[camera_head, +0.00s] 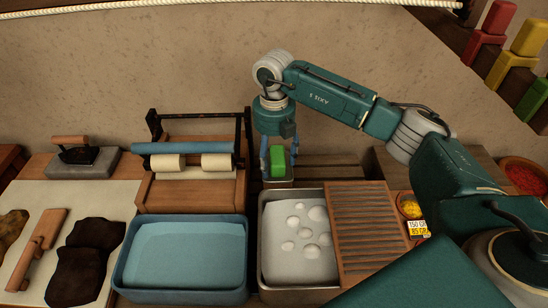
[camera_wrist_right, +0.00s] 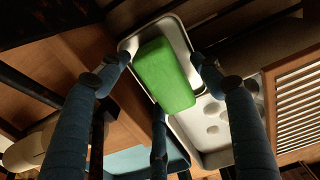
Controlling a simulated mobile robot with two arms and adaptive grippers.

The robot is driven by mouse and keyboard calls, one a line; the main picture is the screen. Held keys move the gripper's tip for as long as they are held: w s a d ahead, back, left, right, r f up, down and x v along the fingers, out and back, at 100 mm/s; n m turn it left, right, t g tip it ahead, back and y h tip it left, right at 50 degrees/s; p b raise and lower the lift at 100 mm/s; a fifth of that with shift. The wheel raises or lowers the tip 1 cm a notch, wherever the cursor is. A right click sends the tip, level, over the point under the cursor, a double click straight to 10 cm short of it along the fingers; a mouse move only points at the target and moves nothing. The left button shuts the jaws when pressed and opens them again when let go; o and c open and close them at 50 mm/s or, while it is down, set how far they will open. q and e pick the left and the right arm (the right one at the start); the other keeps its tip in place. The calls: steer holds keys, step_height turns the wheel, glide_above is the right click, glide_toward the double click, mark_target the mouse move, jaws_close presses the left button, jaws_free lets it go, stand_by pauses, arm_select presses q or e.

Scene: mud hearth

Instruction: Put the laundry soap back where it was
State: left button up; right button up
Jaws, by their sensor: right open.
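The laundry soap is a bright green block (camera_head: 278,162) behind the soapy basin. It sits in or just over a small metal dish (camera_head: 279,184); I cannot tell whether it touches the bottom. In the right wrist view the soap (camera_wrist_right: 168,78) lies within the pale rim of the dish (camera_wrist_right: 179,24). My right gripper (camera_head: 278,152) points down over the soap. Its blue fingers are open and spread around the block, with gaps visible in the wrist view (camera_wrist_right: 160,72). My left gripper is not in view.
A metal basin with suds (camera_head: 290,264) and a slatted washboard (camera_head: 365,235) stand in front of the dish. A blue basin of water (camera_head: 183,262) is at left. A roller wringer (camera_head: 195,165) stands close left of the gripper. A bowl of yellow grains (camera_head: 409,205) lies right.

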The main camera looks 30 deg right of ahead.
mark_target(273, 157)
steer(key=r, duration=0.3)
steer(key=r+b, duration=0.1)
steer(key=r, duration=0.3)
steer(key=r+b, duration=0.1)
steer(key=r, duration=0.2)
steer(key=shift+s+a+r, duration=0.15)
steer(key=shift+a+r, duration=0.15)
steer(key=shift+r, duration=0.1)
steer(key=shift+f, duration=0.1)
